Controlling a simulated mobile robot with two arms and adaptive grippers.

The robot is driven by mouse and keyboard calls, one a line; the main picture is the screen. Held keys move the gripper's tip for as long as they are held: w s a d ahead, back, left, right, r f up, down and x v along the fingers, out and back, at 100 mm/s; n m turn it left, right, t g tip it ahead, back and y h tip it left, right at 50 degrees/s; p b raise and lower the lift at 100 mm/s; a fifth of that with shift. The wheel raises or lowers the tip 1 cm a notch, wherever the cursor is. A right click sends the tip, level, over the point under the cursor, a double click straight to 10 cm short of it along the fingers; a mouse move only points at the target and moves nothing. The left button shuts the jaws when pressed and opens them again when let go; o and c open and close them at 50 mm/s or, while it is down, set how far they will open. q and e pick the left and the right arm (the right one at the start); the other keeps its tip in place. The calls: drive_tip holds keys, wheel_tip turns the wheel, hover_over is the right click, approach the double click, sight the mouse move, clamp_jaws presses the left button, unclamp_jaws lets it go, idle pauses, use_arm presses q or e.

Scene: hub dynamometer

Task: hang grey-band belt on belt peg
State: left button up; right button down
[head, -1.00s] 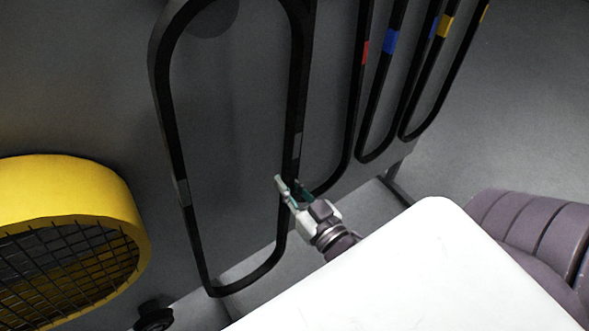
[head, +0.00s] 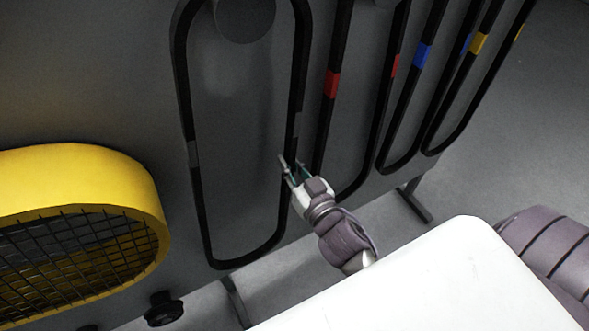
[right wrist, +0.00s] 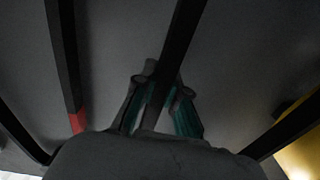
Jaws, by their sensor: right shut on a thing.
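The grey-band belt is a long black loop with a grey band on each side; its left strand (head: 194,180) and right strand hang nearly upright in the head view. My right gripper (head: 288,166) is shut on the lower right strand, below that side's grey band. In the right wrist view, the black strand (right wrist: 182,40) runs between the fingers of my gripper (right wrist: 163,88). A round grey disc, perhaps the end of the belt peg (head: 243,18), shows inside the loop's upper part. The loop's top is cut off, so I cannot tell whether it rests on the peg. My left gripper is out of view.
Several other black belts hang to the right, one with a red band (head: 332,85), one with a blue band (head: 422,56). A yellow ring with black mesh (head: 90,180) stands at the left. A white surface (head: 440,280) fills the lower right.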

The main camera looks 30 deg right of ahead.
sight(275, 148)
drive_tip(key=shift+w, duration=2.7)
drive_tip(key=shift+s+f+b, duration=0.15)
drive_tip(key=shift+f+b, duration=0.25)
drive_tip(key=shift+f, duration=0.05)
drive_tip(key=shift+a+f, duration=0.1)
drive_tip(key=shift+f, duration=0.2)
drive_tip(key=shift+f, duration=0.45)
drive_tip(key=c, duration=1.2)
unclamp_jaws()
drive_tip(key=shift+o, duration=0.4)
drive_tip(key=o, duration=0.4)
